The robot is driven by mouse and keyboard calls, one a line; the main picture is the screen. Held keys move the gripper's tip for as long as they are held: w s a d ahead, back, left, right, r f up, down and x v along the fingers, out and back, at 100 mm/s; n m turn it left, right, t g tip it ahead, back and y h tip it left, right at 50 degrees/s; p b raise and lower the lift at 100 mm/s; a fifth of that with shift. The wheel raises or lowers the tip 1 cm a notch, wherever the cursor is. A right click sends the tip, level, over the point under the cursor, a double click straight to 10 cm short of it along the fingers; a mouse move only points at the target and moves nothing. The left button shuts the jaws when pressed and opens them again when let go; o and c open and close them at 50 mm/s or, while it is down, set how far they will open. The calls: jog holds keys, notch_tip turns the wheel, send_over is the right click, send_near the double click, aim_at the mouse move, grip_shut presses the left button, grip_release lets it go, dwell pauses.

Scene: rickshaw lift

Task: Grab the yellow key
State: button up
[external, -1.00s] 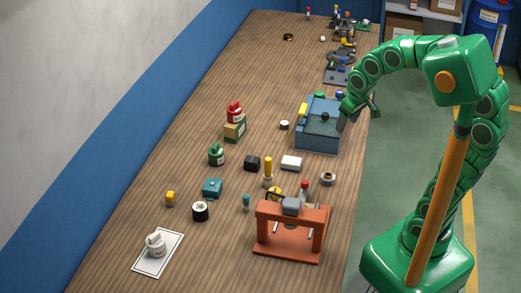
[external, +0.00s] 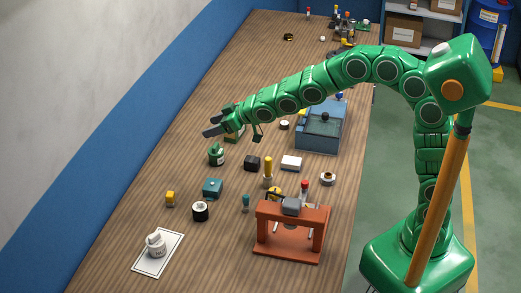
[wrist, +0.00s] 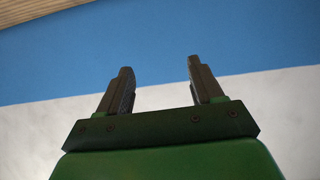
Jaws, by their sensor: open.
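I cannot make out a clear key shape. Small yellow things on the table are a yellow block (external: 170,198) at the left, an upright yellow-topped piece (external: 268,167) in the middle, and a round yellow piece (external: 275,193) partly behind the orange stand. My gripper (external: 214,120) is open and empty, over the table's left side, above and beyond these pieces in the picture. In the wrist view, my gripper (wrist: 160,66) has its two dark fingers apart, with only wall between them.
A blue box (external: 318,130) stands at the table's right edge. The orange stand (external: 290,230) is at the near end. A green bottle (external: 216,156) stands just below my gripper in the picture. The far left table is mostly clear.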

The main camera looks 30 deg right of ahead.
jog(key=s+a+n+y, duration=0.1)
jog(key=s+a+y, duration=0.15)
jog(key=a, duration=0.65)
send_near(174, 194)
jog(key=shift+w+a+f, duration=0.1)
jog(key=shift+w+a, duration=0.15)
jog(key=shift+a, duration=0.15)
jog(key=shift+f+x, duration=0.1)
jog(key=shift+x, duration=1.6)
jog(key=shift+f+x, duration=0.15)
jog(key=shift+x, duration=1.5)
jog(key=shift+w+a+f, duration=0.1)
jog(key=shift+w+a, duration=0.2)
jog(key=shift+w, duration=0.1)
jog(key=c, duration=1.1)
